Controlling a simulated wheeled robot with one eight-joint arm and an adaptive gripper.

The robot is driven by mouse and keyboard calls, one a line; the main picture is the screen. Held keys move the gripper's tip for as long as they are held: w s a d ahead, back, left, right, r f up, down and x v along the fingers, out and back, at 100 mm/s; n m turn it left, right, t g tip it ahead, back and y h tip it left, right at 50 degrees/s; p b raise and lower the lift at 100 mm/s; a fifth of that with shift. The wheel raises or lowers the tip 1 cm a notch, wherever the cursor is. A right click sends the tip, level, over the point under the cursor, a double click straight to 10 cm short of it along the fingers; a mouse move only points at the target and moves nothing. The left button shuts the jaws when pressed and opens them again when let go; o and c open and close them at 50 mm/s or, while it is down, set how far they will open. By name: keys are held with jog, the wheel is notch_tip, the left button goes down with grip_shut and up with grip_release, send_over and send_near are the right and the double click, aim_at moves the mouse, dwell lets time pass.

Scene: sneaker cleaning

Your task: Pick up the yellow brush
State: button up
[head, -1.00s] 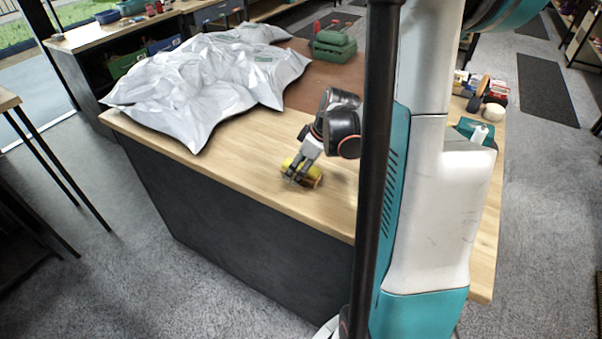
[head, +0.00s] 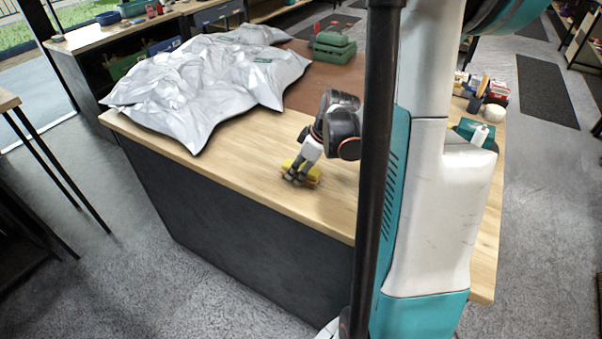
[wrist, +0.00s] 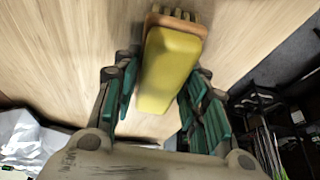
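The yellow brush (head: 303,168) is at the front part of the wooden table. In the wrist view the brush (wrist: 170,65) has a yellow body on a tan base, with pale bristles at its far end. My gripper (head: 295,179) is low over the table at the brush. In the wrist view the teal-padded fingers of my gripper (wrist: 166,88) stand on both sides of the brush. A narrow gap shows on the left, and the right finger is very near the brush. I see no firm grip. Whether the brush touches the table is unclear.
A crumpled silvery-white sheet (head: 200,80) covers the table's left part. A green case (head: 333,46) stands on the brown mat (head: 318,72) behind. Small bottles and boxes (head: 485,95) stand at the right end. Bare wood (head: 235,140) lies left of the brush.

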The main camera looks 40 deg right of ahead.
aim_at(301, 166)
jog(key=shift+r, duration=0.1)
dwell(0.3)
notch_tip(301, 166, up, 20)
jog(key=p, duration=0.7)
jog(key=shift+r, duration=0.15)
